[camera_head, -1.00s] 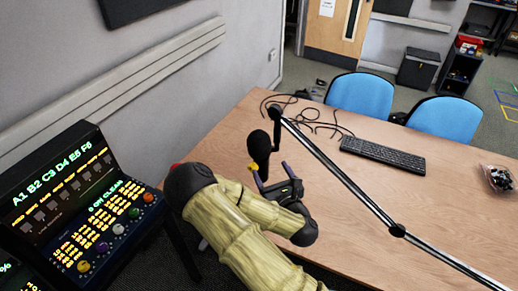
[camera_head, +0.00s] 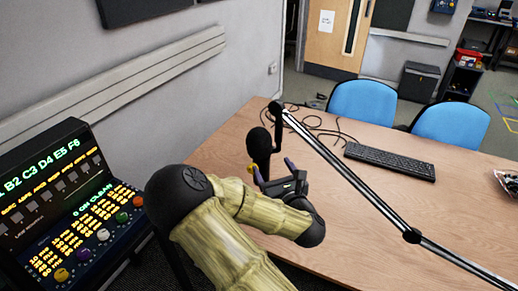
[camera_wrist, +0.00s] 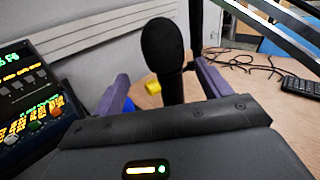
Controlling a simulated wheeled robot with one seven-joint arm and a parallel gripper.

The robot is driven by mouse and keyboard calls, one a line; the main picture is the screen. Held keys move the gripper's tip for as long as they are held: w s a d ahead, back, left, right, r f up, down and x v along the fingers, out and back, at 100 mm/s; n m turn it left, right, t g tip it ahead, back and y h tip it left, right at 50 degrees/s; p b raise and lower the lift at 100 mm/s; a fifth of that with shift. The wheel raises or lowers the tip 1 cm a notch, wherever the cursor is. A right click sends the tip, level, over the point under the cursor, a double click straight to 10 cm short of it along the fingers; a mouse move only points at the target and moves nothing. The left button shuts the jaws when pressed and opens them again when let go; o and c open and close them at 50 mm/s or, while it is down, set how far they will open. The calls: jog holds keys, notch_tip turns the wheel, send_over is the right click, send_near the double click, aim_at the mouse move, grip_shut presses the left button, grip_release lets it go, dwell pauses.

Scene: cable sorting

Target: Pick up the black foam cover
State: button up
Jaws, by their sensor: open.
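The black foam cover (camera_head: 260,145) is the rounded top of an upright microphone on the boom arm above the table. It also shows in the wrist view (camera_wrist: 162,42), near the middle, beyond my gripper. My gripper (camera_head: 272,170) is open, with its purple fingers just below and in front of the foam cover in the head view. In the wrist view the fingers of my gripper (camera_wrist: 162,85) stand apart, one on each side of the microphone's lower part. The fingers do not visibly touch the foam. A small yellow piece (camera_wrist: 152,84) shows beside the microphone's lower part.
The metal boom arm (camera_head: 350,185) slants across the table (camera_head: 390,210). A black keyboard (camera_head: 390,161) and loose black cables (camera_head: 318,125) lie on it. A lit control panel (camera_head: 70,215) stands at the left. Two blue chairs (camera_head: 362,102) stand behind the table.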

aim_at(263, 148)
jog(key=p+x, duration=0.2)
jog(key=x, duration=0.4)
jog(key=shift+w+r, duration=0.1)
jog(key=shift+w, duration=0.2)
jog(key=shift+w+a, duration=0.2)
jog(key=shift+w, duration=0.15)
jog(key=p+x, duration=0.2)
jog(key=x, duration=0.2)
jog(key=shift+w, duration=0.6)
jog(key=c, duration=0.7)
jog(key=shift+c, duration=0.2)
